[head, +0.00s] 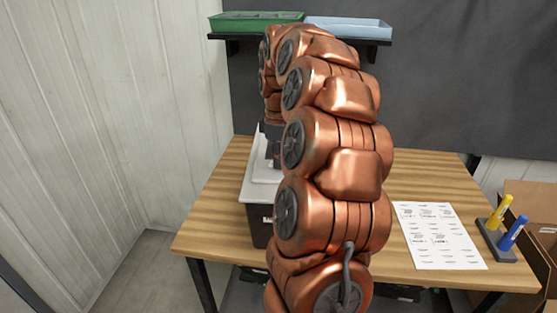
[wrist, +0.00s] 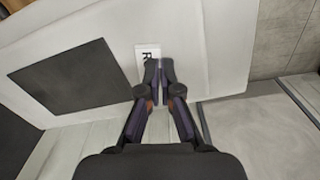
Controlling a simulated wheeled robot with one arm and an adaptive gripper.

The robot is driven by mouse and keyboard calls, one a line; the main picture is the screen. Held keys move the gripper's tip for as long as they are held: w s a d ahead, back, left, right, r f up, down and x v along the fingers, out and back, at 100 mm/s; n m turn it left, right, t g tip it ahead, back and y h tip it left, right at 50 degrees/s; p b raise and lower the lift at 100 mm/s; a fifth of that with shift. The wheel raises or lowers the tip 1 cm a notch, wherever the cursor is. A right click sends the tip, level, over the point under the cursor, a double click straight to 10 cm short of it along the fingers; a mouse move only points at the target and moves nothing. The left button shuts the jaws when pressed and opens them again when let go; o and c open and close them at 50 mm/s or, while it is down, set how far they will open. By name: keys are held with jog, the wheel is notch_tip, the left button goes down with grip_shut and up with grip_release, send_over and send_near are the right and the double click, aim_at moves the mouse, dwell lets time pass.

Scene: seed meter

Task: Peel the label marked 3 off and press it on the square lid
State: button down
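My gripper (wrist: 160,66) points at a pale lid surface in the wrist view, its two fingertips close together. A small white label (wrist: 147,50) with a dark printed mark, partly covered by the left finger, shows at the fingertips. The mark looks like an R; I cannot make out a 3. I cannot tell whether the label lies on the surface or touches the fingers. The pale lid (wrist: 190,35) carries a dark square panel (wrist: 75,77) to the left. In the head view a dark bin with a pale lid (head: 262,168) stands behind my arm, which hides my gripper.
A printed sheet (head: 438,236) lies on the wooden table (head: 220,205), right of my arm. A yellow marker (head: 499,213) and a blue marker (head: 513,233) stand in a dark holder. Green (head: 255,20) and light blue (head: 348,27) trays sit on the shelf. Cardboard boxes (head: 530,205) stand right.

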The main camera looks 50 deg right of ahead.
jog(key=c, duration=1.8)
grip_release()
jog(key=o, duration=0.6)
jog(key=shift+c, duration=0.2)
jog(key=shift+r+p, duration=1.35)
jog(key=shift+r, duration=2.15)
